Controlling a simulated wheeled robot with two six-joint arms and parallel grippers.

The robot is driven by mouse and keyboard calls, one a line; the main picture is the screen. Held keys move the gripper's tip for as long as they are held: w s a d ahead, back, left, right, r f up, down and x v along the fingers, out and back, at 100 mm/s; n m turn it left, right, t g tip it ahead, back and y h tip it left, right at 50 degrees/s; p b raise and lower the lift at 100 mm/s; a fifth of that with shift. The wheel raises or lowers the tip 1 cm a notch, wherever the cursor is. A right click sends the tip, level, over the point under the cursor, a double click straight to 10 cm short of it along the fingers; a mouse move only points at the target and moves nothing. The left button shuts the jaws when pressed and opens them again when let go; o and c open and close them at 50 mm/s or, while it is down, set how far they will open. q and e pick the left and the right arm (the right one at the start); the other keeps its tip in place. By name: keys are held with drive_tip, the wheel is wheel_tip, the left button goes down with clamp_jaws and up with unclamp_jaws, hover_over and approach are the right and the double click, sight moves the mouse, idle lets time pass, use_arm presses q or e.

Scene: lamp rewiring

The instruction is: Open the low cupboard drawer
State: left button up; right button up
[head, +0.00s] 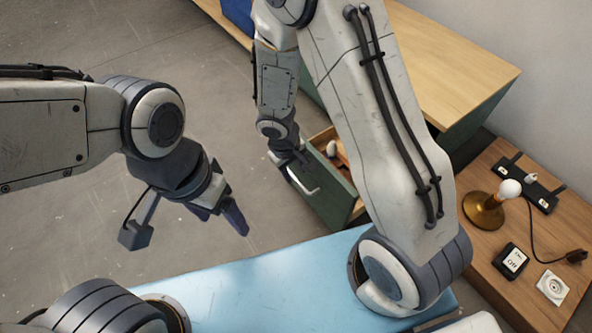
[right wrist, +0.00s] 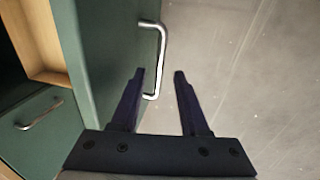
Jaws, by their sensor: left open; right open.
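A green drawer (head: 322,193) with a wooden inside stands pulled out from the cupboard (head: 470,118). Its pale bar handle (head: 304,184) is on the front; the handle also shows in the right wrist view (right wrist: 163,50), on the green front (right wrist: 108,45). My right gripper (head: 292,163) is open at the drawer front, by the handle. In the right wrist view the handle's near end lies between the open fingers (right wrist: 160,75); contact cannot be told. My left gripper (head: 238,222) is open and empty, over the floor near the blue surface.
A white bulb-like thing (head: 332,149) lies in the drawer. Another green front with a handle (right wrist: 40,114) shows in the right wrist view. A wooden top at right holds a brass lamp base (head: 482,212), a switch (head: 512,261) and a socket (head: 552,286). Floor before the drawer is clear.

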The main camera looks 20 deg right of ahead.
wheel_tip(320, 180, up, 7)
drive_tip(key=a+p, duration=0.1)
drive_tip(key=p, duration=0.3)
drive_tip(key=shift+s+a+f, duration=0.15)
drive_tip(key=shift+s+f, duration=0.05)
drive_tip(key=s+a+r+n+y+p, duration=0.15)
drive_tip(key=s+r+p, duration=0.35)
drive_tip(key=r, duration=0.6)
drive_tip(key=s+a+r+n+y+p, duration=0.1)
drive_tip(key=s+a+r+p, duration=0.2)
drive_tip(key=s+r, duration=0.5)
drive_tip(key=s+a+r+n+y+p, duration=0.15)
drive_tip(key=s+r+p, duration=0.3)
drive_tip(key=r, duration=0.85)
wheel_tip(320, 180, up, 37)
drive_tip(key=m+h+p, duration=0.1)
drive_tip(key=p, duration=3.6)
drive_tip(key=shift+r+g+p, duration=0.15)
drive_tip(key=shift+g+p, duration=0.2)
drive_tip(key=shift+g, duration=0.05)
